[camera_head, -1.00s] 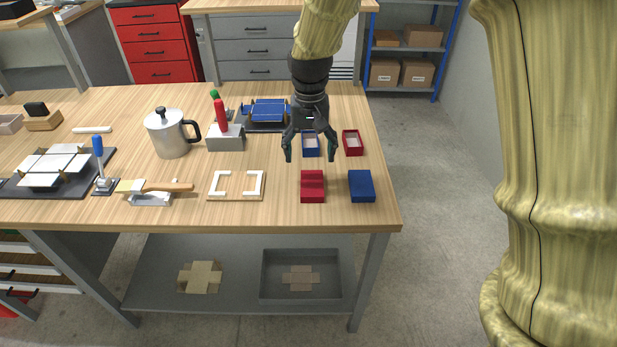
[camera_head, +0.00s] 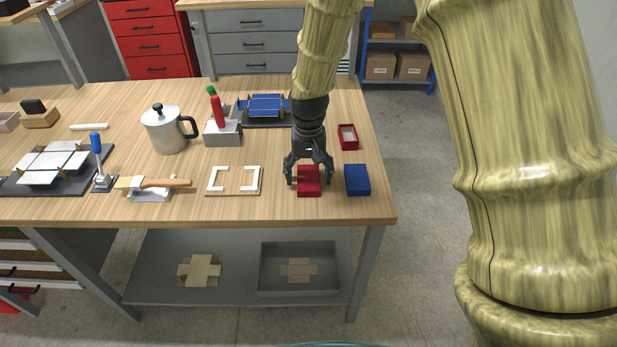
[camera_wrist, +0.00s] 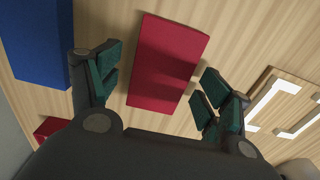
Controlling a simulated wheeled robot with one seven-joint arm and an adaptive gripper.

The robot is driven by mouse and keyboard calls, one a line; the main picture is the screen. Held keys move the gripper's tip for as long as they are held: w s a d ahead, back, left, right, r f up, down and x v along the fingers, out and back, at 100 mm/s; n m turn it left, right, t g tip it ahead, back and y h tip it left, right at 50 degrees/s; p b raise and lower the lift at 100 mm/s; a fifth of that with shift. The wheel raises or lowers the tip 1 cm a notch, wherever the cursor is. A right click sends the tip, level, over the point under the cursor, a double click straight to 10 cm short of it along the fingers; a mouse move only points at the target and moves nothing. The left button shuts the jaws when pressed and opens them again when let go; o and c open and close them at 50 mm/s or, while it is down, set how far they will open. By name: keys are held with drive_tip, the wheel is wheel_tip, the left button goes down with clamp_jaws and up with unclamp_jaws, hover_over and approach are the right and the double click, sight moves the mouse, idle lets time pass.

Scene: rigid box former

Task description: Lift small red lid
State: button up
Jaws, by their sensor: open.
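The small red lid (camera_head: 309,182) lies on the workbench near its front right. It also shows in the wrist view (camera_wrist: 166,62) as a red block between my two fingers. My gripper (camera_head: 309,178) is open and straddles the lid, one finger on each side. In the wrist view my gripper (camera_wrist: 158,88) has its green-padded fingertips apart from the lid, with a gap on both sides. The red box base (camera_head: 348,137), an open tray, stands farther back to the right.
A blue lid (camera_head: 357,180) sits close to the right of my gripper. A wooden frame with white corner pieces (camera_head: 233,180) lies to the left. A metal pot (camera_head: 168,130) and a grey block with a red-handled tool (camera_head: 222,132) stand farther left. The bench's front edge is near.

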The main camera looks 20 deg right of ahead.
drive_tip(key=shift+f, duration=0.2)
drive_tip(key=c, duration=1)
drive_tip(key=shift+o, duration=0.2)
drive_tip(key=shift+r, duration=0.1)
